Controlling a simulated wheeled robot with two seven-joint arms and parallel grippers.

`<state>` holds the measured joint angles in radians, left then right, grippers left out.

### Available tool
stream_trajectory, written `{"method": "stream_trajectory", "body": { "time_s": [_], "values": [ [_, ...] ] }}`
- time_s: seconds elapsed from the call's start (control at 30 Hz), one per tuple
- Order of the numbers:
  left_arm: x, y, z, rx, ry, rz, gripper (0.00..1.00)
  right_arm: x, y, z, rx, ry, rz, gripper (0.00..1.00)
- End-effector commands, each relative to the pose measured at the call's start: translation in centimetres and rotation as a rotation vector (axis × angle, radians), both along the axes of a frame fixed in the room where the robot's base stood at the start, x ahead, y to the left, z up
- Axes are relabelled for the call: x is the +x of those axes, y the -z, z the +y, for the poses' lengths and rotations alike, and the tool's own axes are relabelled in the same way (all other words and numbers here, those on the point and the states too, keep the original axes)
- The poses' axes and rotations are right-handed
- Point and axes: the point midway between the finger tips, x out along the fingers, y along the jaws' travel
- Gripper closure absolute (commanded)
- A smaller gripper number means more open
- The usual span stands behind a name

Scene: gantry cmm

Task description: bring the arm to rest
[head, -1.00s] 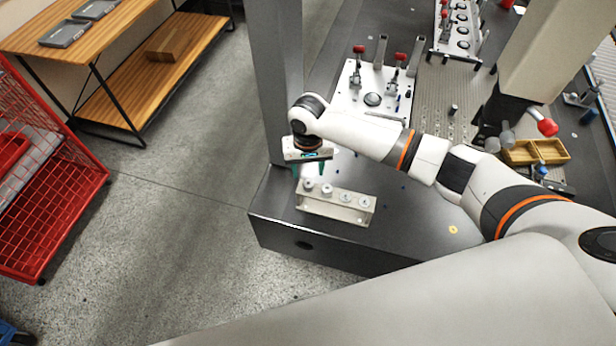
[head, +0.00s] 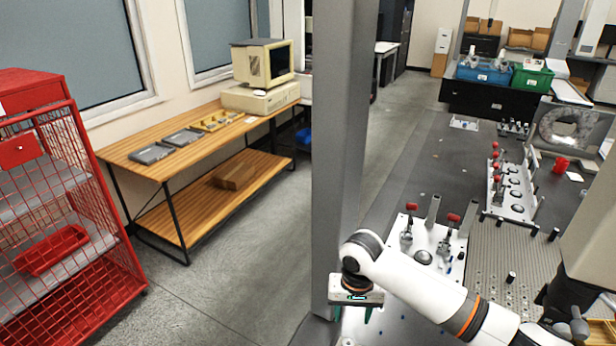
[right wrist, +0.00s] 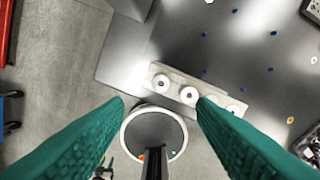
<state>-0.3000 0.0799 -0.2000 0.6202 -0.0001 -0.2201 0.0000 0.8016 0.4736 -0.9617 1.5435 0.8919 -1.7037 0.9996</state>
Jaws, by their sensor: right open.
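My right arm (head: 420,290) reaches in from the lower right of the head view, over the dark table. Its gripper (head: 354,314) hangs beside the grey upright column, pointing down. In the right wrist view the two teal fingers of this gripper (right wrist: 164,103) stand wide apart with nothing between them. A pale rack with several round white-topped pieces (right wrist: 160,82) lies beyond the fingertips, apart from them. My left gripper is in neither view.
A grey column (head: 340,150) stands close by the right gripper. A white fixture plate with red-handled clamps (head: 424,262) lies right of it on the table. A wooden bench (head: 150,165) and a red wire cage (head: 60,220) stand left, with open floor between.

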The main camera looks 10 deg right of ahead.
Motion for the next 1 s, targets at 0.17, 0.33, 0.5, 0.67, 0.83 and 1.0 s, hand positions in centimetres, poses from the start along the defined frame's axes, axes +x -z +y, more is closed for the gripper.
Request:
{"method": "stream_trajectory", "body": {
  "time_s": [0.17, 0.33, 0.5, 0.67, 0.83, 1.0],
  "values": [
    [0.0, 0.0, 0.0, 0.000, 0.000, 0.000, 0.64, -3.2, 2.0, 2.9, 0.070, -0.120, -0.017, 0.49],
    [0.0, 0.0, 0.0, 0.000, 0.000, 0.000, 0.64, -8.9, 3.9, 6.3, 0.193, -0.292, -0.101, 0.49],
    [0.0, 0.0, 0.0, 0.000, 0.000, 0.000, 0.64, -14.0, 4.2, 6.1, 0.245, -0.364, -0.217, 0.49],
    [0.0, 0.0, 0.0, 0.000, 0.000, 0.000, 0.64, -17.5, 4.0, 3.4, 0.207, -0.371, -0.292, 0.49],
    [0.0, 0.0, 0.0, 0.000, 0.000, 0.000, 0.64, -20.3, 3.7, 0.4, 0.138, -0.364, -0.320, 0.49],
    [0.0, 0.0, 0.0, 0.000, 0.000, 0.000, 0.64, -22.8, 3.3, -2.3, 0.066, -0.359, -0.325, 0.49]
  ]
}}
